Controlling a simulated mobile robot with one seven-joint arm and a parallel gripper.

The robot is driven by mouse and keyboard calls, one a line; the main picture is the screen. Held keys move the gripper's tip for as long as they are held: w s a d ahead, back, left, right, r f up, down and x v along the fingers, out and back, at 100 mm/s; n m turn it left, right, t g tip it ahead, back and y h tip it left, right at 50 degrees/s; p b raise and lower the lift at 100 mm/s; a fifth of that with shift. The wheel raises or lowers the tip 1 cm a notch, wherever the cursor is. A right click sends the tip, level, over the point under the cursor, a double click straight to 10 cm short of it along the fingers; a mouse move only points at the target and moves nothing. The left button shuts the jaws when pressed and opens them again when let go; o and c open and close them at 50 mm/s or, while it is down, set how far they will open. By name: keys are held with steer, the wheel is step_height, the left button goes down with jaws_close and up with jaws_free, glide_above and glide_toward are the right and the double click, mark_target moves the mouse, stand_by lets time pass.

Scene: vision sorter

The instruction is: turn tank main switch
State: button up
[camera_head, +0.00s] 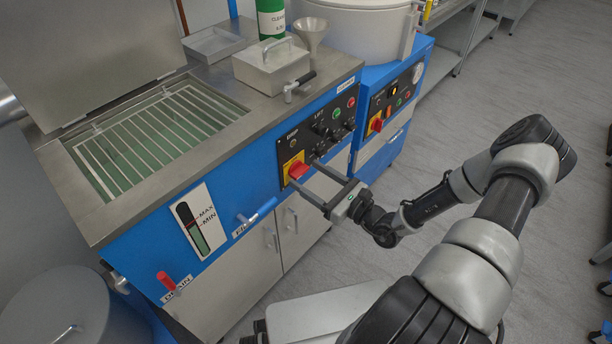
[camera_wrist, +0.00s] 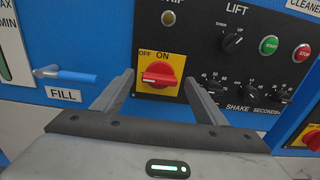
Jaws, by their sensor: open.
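The tank main switch (camera_head: 297,170) is a red rotary knob on a yellow plate, on the black control panel at the tank's front. In the wrist view the red knob (camera_wrist: 157,75) sits on its plate marked OFF and ON, with its handle lying roughly level and a white mark at its left end. My gripper (camera_head: 308,178) is in front of the panel with its fingers reaching toward the switch. In the wrist view my gripper (camera_wrist: 158,90) is open, one finger on each side of the knob. I cannot tell whether the fingers touch the plate.
The black panel (camera_wrist: 215,50) also carries a LIFT knob, green and red buttons and SHAKE and SECONDS dials to the right. The blue FILL handle (camera_wrist: 65,75) sticks out to the left. A second machine (camera_head: 390,100) with its own red switch stands to the right.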

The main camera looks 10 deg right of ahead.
steer(key=shift+x, duration=0.95)
steer(key=shift+c, duration=0.5)
steer(key=c, duration=1)
steer(key=shift+o, duration=0.2)
